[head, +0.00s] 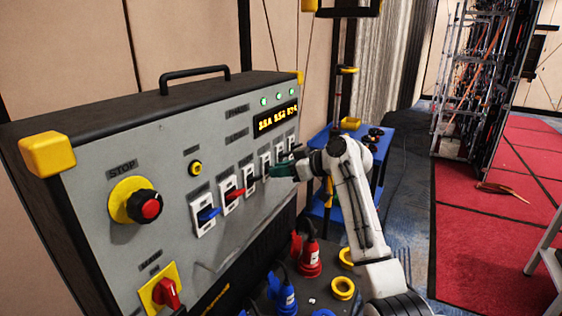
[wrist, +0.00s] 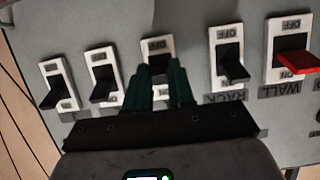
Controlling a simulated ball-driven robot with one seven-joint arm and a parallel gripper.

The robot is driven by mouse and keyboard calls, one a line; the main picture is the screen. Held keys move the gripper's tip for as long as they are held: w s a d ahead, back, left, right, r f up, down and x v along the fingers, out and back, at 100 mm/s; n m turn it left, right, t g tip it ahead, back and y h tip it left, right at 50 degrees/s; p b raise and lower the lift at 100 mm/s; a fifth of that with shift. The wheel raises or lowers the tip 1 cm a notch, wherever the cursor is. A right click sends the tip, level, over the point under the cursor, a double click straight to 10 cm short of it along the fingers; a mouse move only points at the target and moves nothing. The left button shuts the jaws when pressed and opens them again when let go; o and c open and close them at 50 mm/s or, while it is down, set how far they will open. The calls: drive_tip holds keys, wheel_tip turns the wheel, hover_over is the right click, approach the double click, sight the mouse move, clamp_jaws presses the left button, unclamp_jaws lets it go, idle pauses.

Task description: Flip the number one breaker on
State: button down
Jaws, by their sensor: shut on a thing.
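A row of breakers with white plates runs along the grey panel (head: 100,205). My gripper (head: 270,173), with dark green fingers, is at the row from the right. In the wrist view my gripper (wrist: 161,80) is shut on the black lever of the middle visible breaker (wrist: 157,46). The fingers hide most of that lever and any label below it, so I cannot read whether it is number one. Two black-lever breakers (wrist: 103,73) stand to its left, and a black one marked RACK (wrist: 230,60) to its right.
A red-lever breaker marked WALL (wrist: 292,62) is at the far right in the wrist view. In the head view, a blue-lever breaker (head: 207,214), a stop knob (head: 138,203) and a red rotary switch (head: 164,291) lie left. Red plugs (head: 308,257) sit below my arm.

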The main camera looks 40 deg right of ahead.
drive_tip(key=r+g+p, duration=0.1)
drive_tip(key=p, duration=0.1)
drive_tip(key=r+g+h+p, duration=0.1)
drive_tip(key=g+p, duration=0.1)
drive_tip(key=p, duration=0.1)
drive_tip(key=g+p, duration=0.2)
drive_tip(key=shift+w+a+r+h, duration=0.15)
drive_tip(key=shift+w+r+h, duration=0.25)
drive_tip(key=shift+w+g+p, duration=0.15)
drive_tip(key=shift+g+p, duration=0.55)
drive_tip(key=shift+p, duration=0.15)
drive_tip(key=shift+h, duration=0.3)
drive_tip(key=shift+a, duration=0.1)
drive_tip(key=c, duration=1)
unclamp_jaws()
drive_tip(key=shift+o, duration=0.2)
drive_tip(key=b+v, duration=0.2)
drive_tip(key=v, duration=0.8)
drive_tip(key=shift+r, duration=0.3)
